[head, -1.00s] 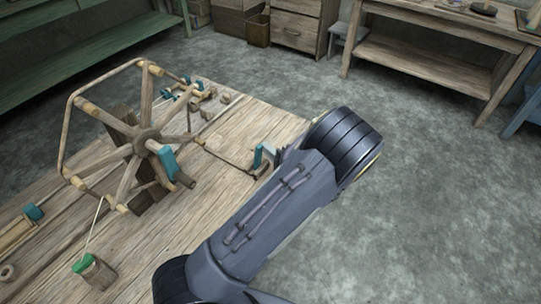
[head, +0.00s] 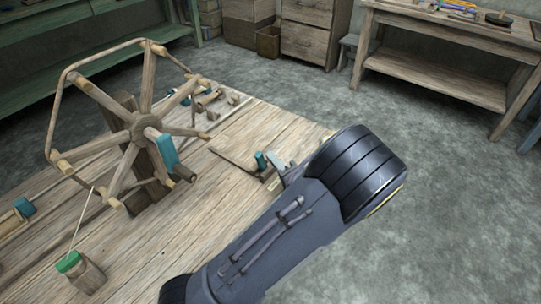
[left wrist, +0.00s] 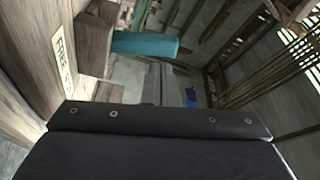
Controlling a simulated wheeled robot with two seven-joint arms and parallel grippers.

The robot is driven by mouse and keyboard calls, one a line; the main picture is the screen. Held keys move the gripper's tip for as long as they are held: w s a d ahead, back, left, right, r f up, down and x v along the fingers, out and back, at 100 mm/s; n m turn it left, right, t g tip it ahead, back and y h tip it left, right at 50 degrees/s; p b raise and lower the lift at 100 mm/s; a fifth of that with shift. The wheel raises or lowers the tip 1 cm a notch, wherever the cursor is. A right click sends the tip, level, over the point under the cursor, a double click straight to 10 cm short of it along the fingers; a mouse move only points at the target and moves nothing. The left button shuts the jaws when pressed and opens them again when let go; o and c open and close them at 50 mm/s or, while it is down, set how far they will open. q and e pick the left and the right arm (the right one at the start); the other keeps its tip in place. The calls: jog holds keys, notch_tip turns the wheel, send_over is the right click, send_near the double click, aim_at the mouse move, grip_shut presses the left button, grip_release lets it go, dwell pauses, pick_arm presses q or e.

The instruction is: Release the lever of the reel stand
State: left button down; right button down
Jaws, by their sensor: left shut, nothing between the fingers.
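The wooden reel (head: 138,127) stands on the plank table with its spokes and a teal-gripped crank facing me. To its right, near the table's edge, is a small lever with a teal handle (head: 262,160). In the left wrist view the teal handle (left wrist: 145,44) sticks out sideways from a wooden block, beside a label reading "FREE" (left wrist: 64,58). My left gripper (head: 280,172) is shut and empty, close beside the lever; my wrist hides part of it. I cannot tell whether they touch. My right gripper is out of view.
A green-topped wooden piece (head: 82,271) stands at the table's front left. Small wooden parts with teal pieces (head: 208,97) lie behind the reel. A workbench (head: 445,60) and drawers (head: 308,30) stand at the back. The floor on the right is clear.

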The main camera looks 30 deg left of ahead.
pick_arm(q)
jog(key=v, duration=0.5)
jog(key=shift+s+d+p, duration=0.1)
jog(key=shift+d+p, duration=0.2)
